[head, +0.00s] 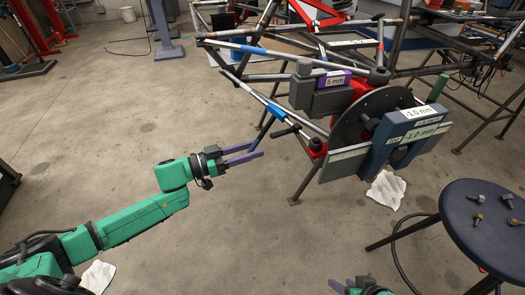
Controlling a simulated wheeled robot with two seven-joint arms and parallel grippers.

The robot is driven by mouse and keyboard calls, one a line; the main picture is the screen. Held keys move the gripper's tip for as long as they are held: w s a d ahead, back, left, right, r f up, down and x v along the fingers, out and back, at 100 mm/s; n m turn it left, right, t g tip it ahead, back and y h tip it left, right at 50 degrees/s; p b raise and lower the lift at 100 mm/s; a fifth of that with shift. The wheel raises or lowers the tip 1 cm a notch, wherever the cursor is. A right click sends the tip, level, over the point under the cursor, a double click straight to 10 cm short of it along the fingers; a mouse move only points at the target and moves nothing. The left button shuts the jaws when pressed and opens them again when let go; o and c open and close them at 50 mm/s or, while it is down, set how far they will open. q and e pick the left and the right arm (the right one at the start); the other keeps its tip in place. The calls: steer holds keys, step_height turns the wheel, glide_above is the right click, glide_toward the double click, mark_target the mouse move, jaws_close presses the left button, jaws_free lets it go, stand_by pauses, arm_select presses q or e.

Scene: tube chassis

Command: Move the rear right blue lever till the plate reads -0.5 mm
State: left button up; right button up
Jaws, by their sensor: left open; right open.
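The tube chassis (300,42) stands at the upper middle and right. One of its slanting tubes carries a blue section (270,106), and an upper tube carries another blue section (248,48). I cannot tell which one is the rear right blue lever. A blue-grey gauge (378,150) sits in front of a dark disc, with white plates (423,132) reading -1.0 mm. My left gripper (260,149) has two purple fingers, open and empty, pointing right, below and left of the slanting tube. It appears apart from it.
A dark round stool (485,225) with several small bolts stands at the right. White cloths (386,190) lie on the floor. The floor left of the chassis is mostly clear.

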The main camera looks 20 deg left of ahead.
arm_select(q)
steer(key=x, duration=0.4)
steer(key=shift+a, duration=0.1)
jaws_close()
arm_select(e)
steer(key=shift+w+a+f+t+y, duration=0.2)
steer(key=shift+w+a+f, duration=0.1)
steer(key=shift+a, duration=0.15)
steer(key=shift+w+a+f+t+y, duration=0.15)
steer(key=shift+a+f+t+y, duration=0.1)
steer(key=shift+a, duration=0.2)
stand_by(0.4)
